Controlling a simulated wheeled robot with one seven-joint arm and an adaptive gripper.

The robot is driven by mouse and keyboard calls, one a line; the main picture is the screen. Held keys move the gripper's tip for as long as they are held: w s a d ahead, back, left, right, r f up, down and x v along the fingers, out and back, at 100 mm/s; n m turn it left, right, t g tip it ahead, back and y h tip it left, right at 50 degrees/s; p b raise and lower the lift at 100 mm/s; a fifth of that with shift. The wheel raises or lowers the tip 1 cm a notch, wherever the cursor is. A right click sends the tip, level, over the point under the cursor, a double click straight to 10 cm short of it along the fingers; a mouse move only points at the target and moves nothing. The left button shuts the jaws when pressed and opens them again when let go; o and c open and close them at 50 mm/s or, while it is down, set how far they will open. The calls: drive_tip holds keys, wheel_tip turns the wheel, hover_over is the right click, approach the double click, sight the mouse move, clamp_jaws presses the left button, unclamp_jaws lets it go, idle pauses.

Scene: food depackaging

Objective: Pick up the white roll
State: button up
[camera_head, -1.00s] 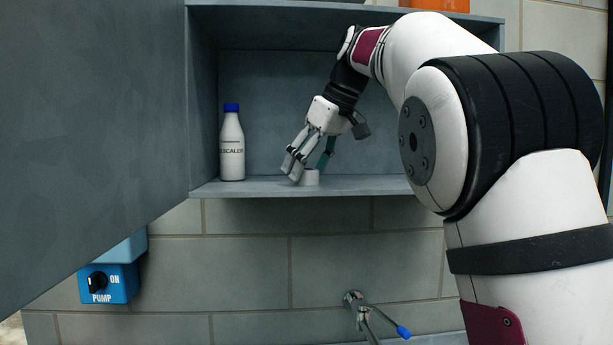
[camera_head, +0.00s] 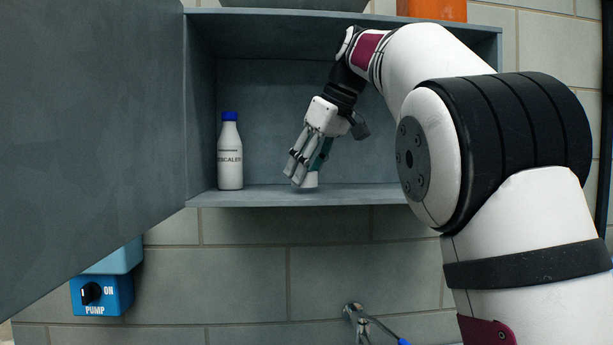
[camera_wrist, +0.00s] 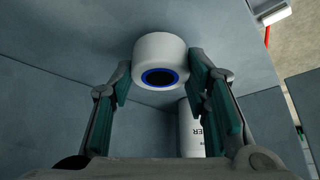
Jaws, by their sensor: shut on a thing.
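The white roll (camera_wrist: 160,50) has a dark hole ringed in blue and sits between the two fingers of my gripper (camera_wrist: 160,80) in the wrist view. Both teal finger pads are against its sides. In the head view, my gripper (camera_head: 304,174) points down inside the open cabinet, and a small part of the roll (camera_head: 311,180) shows at the fingertips, just above or on the cabinet floor. I cannot tell whether it touches the floor. The fingers hide the rest of it.
A white bottle with a blue cap (camera_head: 230,155) stands left of my gripper on the cabinet floor (camera_head: 350,194). The cabinet door (camera_head: 90,120) stands open at left. A blue pump switch (camera_head: 100,295) and a tap (camera_head: 358,318) are below.

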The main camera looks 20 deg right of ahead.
drive_tip(key=s+d+b, duration=0.3)
drive_tip(key=s+d, duration=0.7)
drive_tip(key=s, duration=0.5)
drive_tip(key=shift+b, duration=0.4)
